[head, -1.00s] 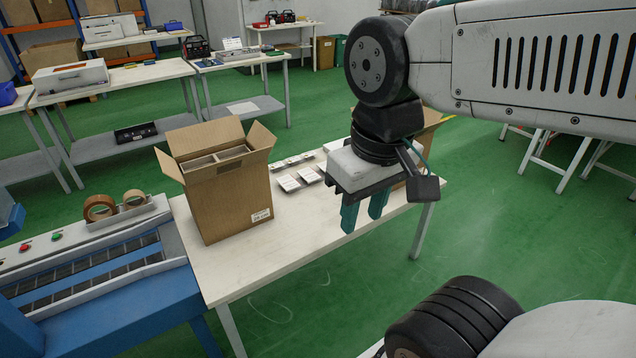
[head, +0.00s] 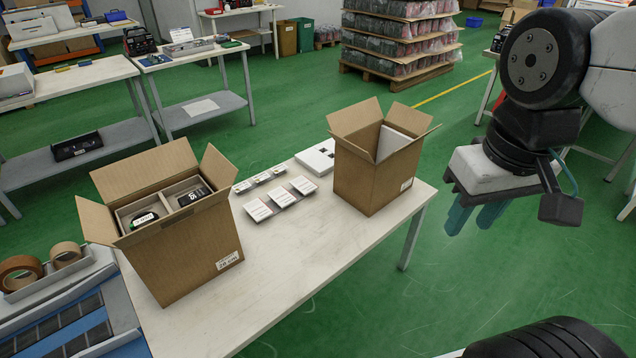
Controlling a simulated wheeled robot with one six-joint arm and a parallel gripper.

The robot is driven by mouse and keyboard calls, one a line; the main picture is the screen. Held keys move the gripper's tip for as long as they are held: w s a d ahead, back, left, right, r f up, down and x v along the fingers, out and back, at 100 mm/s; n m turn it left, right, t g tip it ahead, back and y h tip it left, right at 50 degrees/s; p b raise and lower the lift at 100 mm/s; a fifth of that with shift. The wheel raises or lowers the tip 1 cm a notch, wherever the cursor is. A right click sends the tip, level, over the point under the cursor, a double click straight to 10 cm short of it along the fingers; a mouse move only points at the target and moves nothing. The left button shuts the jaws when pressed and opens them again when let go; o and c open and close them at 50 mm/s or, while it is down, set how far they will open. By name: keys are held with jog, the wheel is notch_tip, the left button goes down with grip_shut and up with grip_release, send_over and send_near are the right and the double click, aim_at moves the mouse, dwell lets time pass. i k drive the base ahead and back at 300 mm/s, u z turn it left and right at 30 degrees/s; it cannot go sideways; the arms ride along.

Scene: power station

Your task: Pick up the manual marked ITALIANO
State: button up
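Several small white booklets lie in two rows on the white table between two cardboard boxes. The front row holds a left booklet (head: 258,210), a middle booklet (head: 282,198) and a right booklet (head: 304,185). Smaller ones (head: 262,178) lie behind them. Their print is too small to read, so I cannot tell which is marked ITALIANO. My gripper (head: 469,228) has teal fingers pointing down, apart with nothing between them. It is right of the table, beyond the right box, away from the booklets.
The open left box (head: 190,255) holds dark items in compartments. The open right box (head: 372,178) stands between the booklets and my gripper. A white flat item (head: 318,160) lies behind. The white table (head: 300,255) is bare in front. Tape rolls (head: 22,270) sit at left.

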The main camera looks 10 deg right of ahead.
aim_at(258, 209)
jog(key=z, duration=0.05)
jog(key=i, duration=1)
jog(key=u, duration=0.5)
